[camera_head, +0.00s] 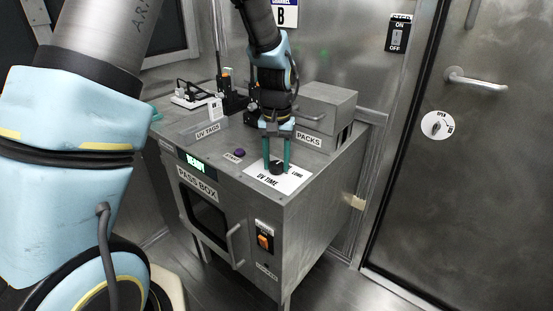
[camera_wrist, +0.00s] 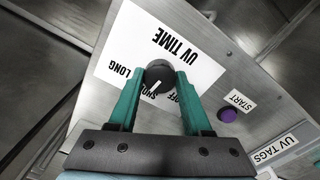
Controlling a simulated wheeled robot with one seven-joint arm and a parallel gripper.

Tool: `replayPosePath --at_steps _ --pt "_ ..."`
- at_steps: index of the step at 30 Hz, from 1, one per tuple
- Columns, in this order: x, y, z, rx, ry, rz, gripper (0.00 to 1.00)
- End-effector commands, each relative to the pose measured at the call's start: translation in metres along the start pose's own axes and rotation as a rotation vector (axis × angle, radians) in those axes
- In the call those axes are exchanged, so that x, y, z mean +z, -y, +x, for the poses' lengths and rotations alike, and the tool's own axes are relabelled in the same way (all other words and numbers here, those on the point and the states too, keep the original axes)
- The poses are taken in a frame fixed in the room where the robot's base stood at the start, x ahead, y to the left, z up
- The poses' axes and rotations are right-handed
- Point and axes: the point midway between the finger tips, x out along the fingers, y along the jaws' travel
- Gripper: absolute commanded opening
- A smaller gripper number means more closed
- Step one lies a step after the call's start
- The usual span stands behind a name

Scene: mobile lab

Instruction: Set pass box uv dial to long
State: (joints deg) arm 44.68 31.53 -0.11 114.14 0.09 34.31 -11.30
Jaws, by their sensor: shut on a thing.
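The black UV dial (camera_head: 276,168) sits on the white UV TIME label plate (camera_head: 290,183) on top of the pass box (camera_head: 197,183). My gripper (camera_head: 276,163) points down with its two teal fingers shut on the dial, one on each side. The wrist view shows the dial (camera_wrist: 159,74) between the fingertips. The LONG label (camera_wrist: 118,71) lies left of the dial in that view. The left finger covers part of SHORT.
A purple START button (camera_head: 239,153) and a UV TAGS holder (camera_head: 205,129) lie left of the dial. A PACKS case (camera_head: 315,115) stands behind. The orange switch (camera_head: 264,241) is on the box front. A metal door (camera_head: 490,180) is at right.

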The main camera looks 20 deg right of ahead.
Motion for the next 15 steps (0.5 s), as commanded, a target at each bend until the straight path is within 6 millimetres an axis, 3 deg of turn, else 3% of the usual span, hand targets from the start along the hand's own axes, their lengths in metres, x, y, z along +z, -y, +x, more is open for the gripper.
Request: replayPosePath --at_steps 15 --pt "0.0006 0.0004 -0.0014 0.001 0.002 0.489 0.00"
